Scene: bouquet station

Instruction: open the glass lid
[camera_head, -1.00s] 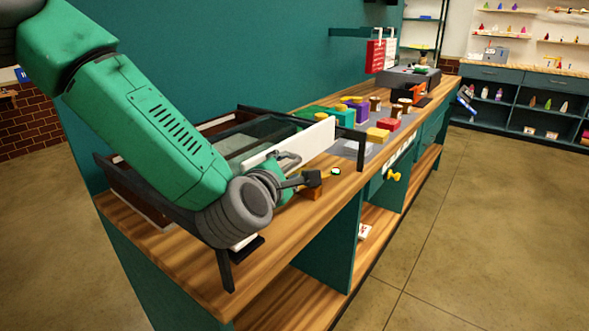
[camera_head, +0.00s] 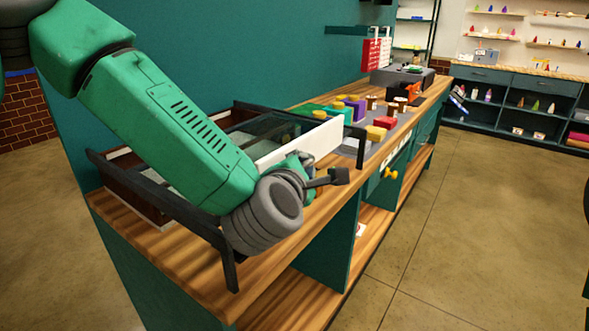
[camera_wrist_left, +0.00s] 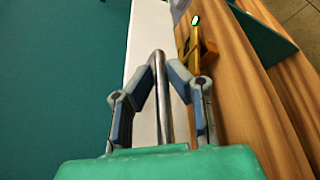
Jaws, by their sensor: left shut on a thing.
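The glass lid (camera_head: 272,127) is a clear pane with a broad white edge board (camera_head: 318,142), set in a dark frame (camera_head: 130,178) on the wooden counter. My left gripper (camera_wrist_left: 163,80) is shut on an upright metal bar handle (camera_wrist_left: 161,62) in the left wrist view, beside the white board. In the head view my left gripper (camera_head: 303,163) is partly hidden behind my wrist, at the front of the white board. My forearm covers part of the frame and the near end of the lid. My right gripper is not in view.
Yellow, red and purple boxes (camera_head: 355,108) stand on the counter beyond the frame. In the left wrist view an orange-yellow object (camera_wrist_left: 190,45) lies on the wood close to the right finger. A teal wall (camera_head: 220,50) runs behind the counter. The floor in front is clear.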

